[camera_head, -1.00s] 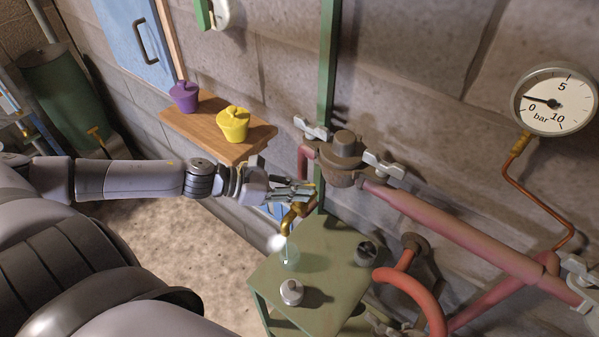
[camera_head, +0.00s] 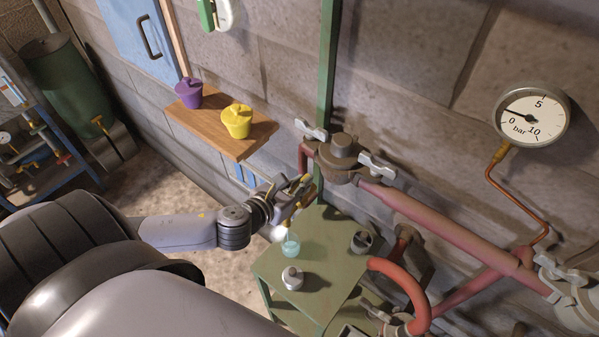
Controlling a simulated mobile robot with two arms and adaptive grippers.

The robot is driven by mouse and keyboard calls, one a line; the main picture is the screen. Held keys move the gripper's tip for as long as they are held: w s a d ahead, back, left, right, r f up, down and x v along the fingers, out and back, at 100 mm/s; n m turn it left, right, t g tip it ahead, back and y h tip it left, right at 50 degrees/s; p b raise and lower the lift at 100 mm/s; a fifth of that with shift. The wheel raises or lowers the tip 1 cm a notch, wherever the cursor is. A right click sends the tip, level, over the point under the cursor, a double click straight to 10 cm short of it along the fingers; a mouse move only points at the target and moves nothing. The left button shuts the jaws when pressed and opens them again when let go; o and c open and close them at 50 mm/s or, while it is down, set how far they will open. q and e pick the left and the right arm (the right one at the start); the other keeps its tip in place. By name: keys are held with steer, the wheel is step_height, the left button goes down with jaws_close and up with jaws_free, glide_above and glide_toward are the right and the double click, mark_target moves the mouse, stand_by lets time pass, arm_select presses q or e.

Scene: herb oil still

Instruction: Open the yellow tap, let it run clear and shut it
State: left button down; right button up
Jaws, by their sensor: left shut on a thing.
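The yellow tap (camera_head: 286,219) sits over the back of a green stand, beside the wall pipes. My left gripper (camera_head: 297,191) is shut at the tap's handle and hides much of the tap. A glass (camera_head: 290,244) with bluish liquid stands on the green stand below the spout. A white puff (camera_head: 278,233) shows at the spout's mouth; whether liquid is running now is hard to tell. My right gripper is not in view.
A small lidded pot (camera_head: 292,278) and a dark cup (camera_head: 361,241) stand on the green stand (camera_head: 328,262). A wooden shelf (camera_head: 210,130) holds a purple pot (camera_head: 189,92) and a yellow pot (camera_head: 237,120). Red pipes (camera_head: 440,228) and a pressure gauge (camera_head: 531,117) are at the right.

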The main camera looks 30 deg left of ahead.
arm_select(q)
steer(key=shift+r, duration=0.15)
stand_by(0.3)
steer(key=c, duration=1.7)
jaws_free()
steer(key=shift+o, duration=0.2)
steer(key=v, duration=1.2)
steer(key=shift+d, duration=0.15)
